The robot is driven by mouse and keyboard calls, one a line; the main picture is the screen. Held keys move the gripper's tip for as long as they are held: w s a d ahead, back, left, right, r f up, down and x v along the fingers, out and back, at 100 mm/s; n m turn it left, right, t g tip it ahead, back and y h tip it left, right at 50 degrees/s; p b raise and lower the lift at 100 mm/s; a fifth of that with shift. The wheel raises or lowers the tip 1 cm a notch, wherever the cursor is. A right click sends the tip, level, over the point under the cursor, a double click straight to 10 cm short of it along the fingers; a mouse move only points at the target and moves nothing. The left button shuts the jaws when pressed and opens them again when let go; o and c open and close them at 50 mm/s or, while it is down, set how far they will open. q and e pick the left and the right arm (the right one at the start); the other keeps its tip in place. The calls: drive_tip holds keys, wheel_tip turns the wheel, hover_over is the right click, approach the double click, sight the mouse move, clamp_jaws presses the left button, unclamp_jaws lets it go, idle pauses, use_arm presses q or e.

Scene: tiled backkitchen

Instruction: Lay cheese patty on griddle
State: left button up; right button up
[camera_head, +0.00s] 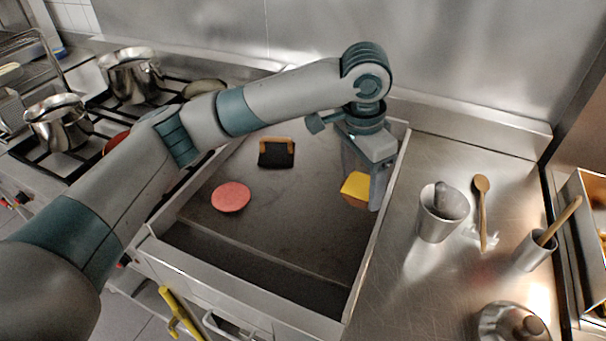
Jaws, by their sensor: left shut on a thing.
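The cheese patty (356,188) is a brown patty with a yellow cheese slice on top. My left gripper (373,192) is shut on it at the right side of the griddle (285,220). The gripper points down, and its finger hides the right part of the patty. I cannot tell whether the patty touches the griddle surface or is just above it. A pink raw patty (231,197) lies flat on the griddle to the left. My right gripper is not in view.
A black press with a wooden handle (276,153) sits at the griddle's back. The griddle has raised metal walls. Pots (59,122) stand on the stove at left.

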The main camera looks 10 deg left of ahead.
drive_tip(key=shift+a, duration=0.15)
use_arm(q)
drive_tip(key=shift+a, duration=0.1)
drive_tip(key=shift+a+f, duration=0.1)
drive_tip(key=shift+a, duration=0.05)
drive_tip(key=a+f+p, duration=0.1)
drive_tip(key=a+f, duration=0.1)
drive_tip(key=a, duration=0.1)
drive_tip(key=a+f+p, duration=0.1)
drive_tip(key=a+f, duration=0.1)
drive_tip(key=a, duration=0.2)
drive_tip(key=a+f+p, duration=0.1)
drive_tip(key=a+f, duration=0.1)
drive_tip(key=a, duration=0.1)
drive_tip(key=shift+w+a, duration=0.25)
drive_tip(key=shift+w, duration=0.05)
drive_tip(key=shift+a+f, duration=0.4)
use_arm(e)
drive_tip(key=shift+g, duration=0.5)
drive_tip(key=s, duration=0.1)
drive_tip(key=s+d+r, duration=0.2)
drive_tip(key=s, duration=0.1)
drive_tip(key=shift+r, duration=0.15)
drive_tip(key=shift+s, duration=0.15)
